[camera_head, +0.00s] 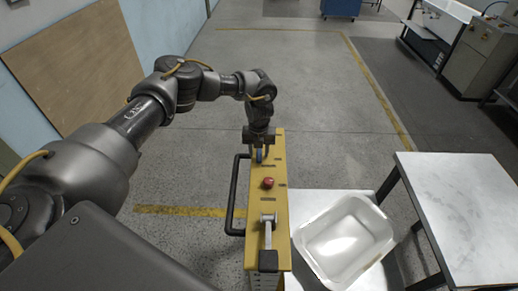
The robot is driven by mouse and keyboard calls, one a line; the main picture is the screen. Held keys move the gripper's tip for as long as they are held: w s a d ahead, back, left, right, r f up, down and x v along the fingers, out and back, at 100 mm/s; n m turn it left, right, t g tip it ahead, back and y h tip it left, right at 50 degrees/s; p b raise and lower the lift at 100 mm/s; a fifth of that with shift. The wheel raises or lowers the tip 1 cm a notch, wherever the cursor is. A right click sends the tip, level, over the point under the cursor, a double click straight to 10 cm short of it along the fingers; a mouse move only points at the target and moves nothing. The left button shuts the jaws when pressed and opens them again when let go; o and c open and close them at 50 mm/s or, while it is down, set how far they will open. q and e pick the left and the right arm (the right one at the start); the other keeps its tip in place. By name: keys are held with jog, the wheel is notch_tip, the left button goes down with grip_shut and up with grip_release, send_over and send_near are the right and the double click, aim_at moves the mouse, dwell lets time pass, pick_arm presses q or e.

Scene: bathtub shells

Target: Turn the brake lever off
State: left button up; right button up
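A narrow yellow control panel (282,205) stands upright in the middle of the camera_head view. A grey lever with a black end (268,238) lies along its near part, the black end towards me. A red button (268,183) sits farther up the panel. A small blue part (259,156) shows at its far end. My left gripper (260,152) points down over that far end, with its fingertips around or just above the blue part; I cannot tell whether they touch it. It is well away from the grey lever. My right gripper is not in view.
A black handrail (234,195) runs along the panel's left side. A white tub shell (344,240) lies right of the panel. A white-topped table (465,220) stands farther right. A wooden board (70,65) leans at the left wall. The floor beyond the panel is clear.

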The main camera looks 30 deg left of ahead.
pick_arm(q)
jog(key=shift+f, duration=0.2)
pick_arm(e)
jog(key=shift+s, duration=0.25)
pick_arm(q)
grip_shut()
